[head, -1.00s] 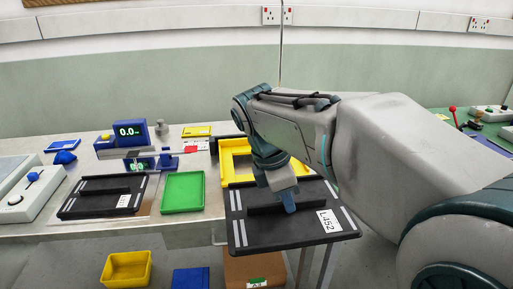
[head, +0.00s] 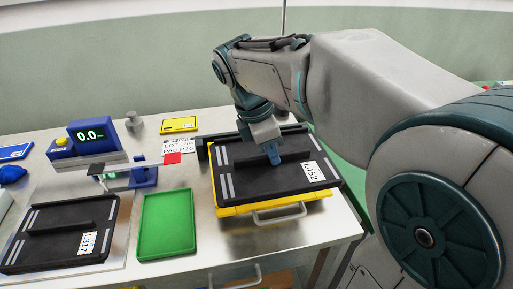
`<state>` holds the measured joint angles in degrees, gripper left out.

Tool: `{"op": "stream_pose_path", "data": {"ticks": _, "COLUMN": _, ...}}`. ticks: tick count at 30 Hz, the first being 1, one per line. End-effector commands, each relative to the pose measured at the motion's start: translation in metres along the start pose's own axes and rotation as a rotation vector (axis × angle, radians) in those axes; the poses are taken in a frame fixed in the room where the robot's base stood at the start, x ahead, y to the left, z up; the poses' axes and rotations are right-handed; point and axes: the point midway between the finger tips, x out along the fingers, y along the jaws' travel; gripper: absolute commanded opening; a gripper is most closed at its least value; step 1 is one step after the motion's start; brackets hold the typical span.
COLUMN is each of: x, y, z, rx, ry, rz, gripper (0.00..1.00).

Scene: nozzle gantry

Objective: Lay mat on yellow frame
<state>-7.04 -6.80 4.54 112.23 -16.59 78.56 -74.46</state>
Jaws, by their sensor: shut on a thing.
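The black mat (head: 236,181) has grey stripes near its ends, a raised bar along its middle and a white label reading L452. It lies over the yellow frame (head: 236,209), covering most of it; the frame's front edge shows beneath. I cannot tell whether the mat rests fully on the frame or hangs just above it. My gripper (head: 273,156) points down and is shut on the mat's raised bar.
A second black mat (head: 45,228) labelled L317 lies at the left front. A green tray (head: 167,225) is between the two mats. A blue scale (head: 92,136) reading 0.0 and a paper sheet (head: 181,147) are behind. A metal handle (head: 280,216) shows in front of the frame.

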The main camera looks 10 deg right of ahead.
Motion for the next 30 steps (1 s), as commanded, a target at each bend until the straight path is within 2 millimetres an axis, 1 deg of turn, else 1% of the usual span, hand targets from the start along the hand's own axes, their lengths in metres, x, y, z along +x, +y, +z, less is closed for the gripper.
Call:
{"op": "stream_pose_path", "data": {"ticks": 12, "x": 0.046, "y": 0.076, "z": -0.007, "rx": -0.001, "ry": -0.001, "rz": -0.002, "gripper": 0.0}}
{"op": "stream_pose_path", "data": {"ticks": 16, "x": 0.057, "y": 0.095, "z": -0.008, "rx": -0.001, "ry": -0.001, "rz": -0.001, "gripper": 0.0}}
{"op": "stream_pose_path", "data": {"ticks": 18, "x": 0.061, "y": 0.102, "z": -0.009, "rx": -0.001, "ry": 0.0, "rz": 0.0, "gripper": 0.0}}
{"op": "stream_pose_path", "data": {"ticks": 21, "x": 0.065, "y": 0.108, "z": -0.009, "rx": -0.001, "ry": 0.0, "rz": 0.001, "gripper": 0.0}}
{"op": "stream_pose_path", "data": {"ticks": 25, "x": 0.071, "y": 0.109, "z": -0.011, "rx": -0.002, "ry": -0.001, "rz": 0.0, "gripper": 0.0}}
{"op": "stream_pose_path", "data": {"ticks": 30, "x": 0.094, "y": 0.108, "z": -0.019, "rx": -0.003, "ry": -0.001, "rz": -0.002, "gripper": 0.0}}
